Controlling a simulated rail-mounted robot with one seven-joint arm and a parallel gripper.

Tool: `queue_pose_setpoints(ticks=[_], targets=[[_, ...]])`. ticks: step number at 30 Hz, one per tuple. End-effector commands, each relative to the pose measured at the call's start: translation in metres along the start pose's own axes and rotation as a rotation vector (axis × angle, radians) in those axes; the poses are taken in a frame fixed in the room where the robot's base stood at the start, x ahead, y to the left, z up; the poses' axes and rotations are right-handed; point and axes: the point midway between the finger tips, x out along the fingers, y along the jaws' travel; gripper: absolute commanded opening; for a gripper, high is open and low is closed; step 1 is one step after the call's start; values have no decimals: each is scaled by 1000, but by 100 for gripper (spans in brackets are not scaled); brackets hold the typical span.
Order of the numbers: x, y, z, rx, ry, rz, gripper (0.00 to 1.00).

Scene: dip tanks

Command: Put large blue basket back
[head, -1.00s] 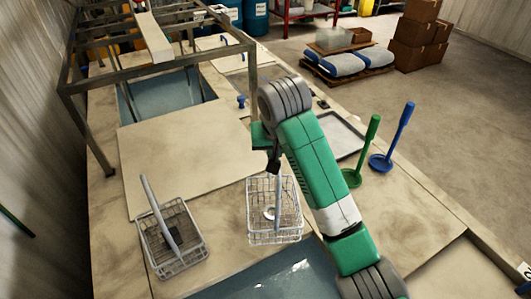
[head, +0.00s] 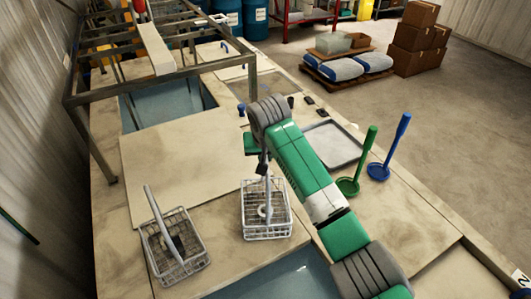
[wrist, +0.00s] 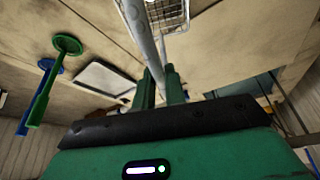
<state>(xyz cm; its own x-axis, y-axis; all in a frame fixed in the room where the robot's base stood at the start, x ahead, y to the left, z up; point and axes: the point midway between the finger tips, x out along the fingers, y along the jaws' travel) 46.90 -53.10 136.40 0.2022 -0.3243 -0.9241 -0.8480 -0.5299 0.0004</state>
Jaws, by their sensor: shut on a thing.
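Two wire baskets with grey handles are in the head view, and neither looks blue. My gripper (head: 262,168) is shut on the upright handle of the right basket (head: 266,222), above its wire body. Part of this basket also shows at the top of the wrist view (wrist: 172,10), with its handle running down to the fingers (wrist: 160,90). Whether its base touches the bench I cannot tell. The left basket (head: 174,262) stands apart on the bench, its handle leaning.
A tank with blue liquid (head: 285,277) lies in front of the right basket. A flat cover (head: 185,160) lies behind the baskets. A metal frame (head: 160,85) stands over the back tank.

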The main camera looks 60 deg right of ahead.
Motion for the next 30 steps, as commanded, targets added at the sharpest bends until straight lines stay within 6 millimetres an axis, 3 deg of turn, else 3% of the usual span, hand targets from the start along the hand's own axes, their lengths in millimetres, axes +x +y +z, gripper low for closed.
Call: queue_pose_setpoints(ticks=[11,12,15,25,30], targets=[[3,0,1,1,3,-1,0],[4,0,2,1,1,0,16],[4,0,2,1,1,0,34],[-1,0,0,0,2,-1,34],[-37,-1,0,-1,7,-3,34]])
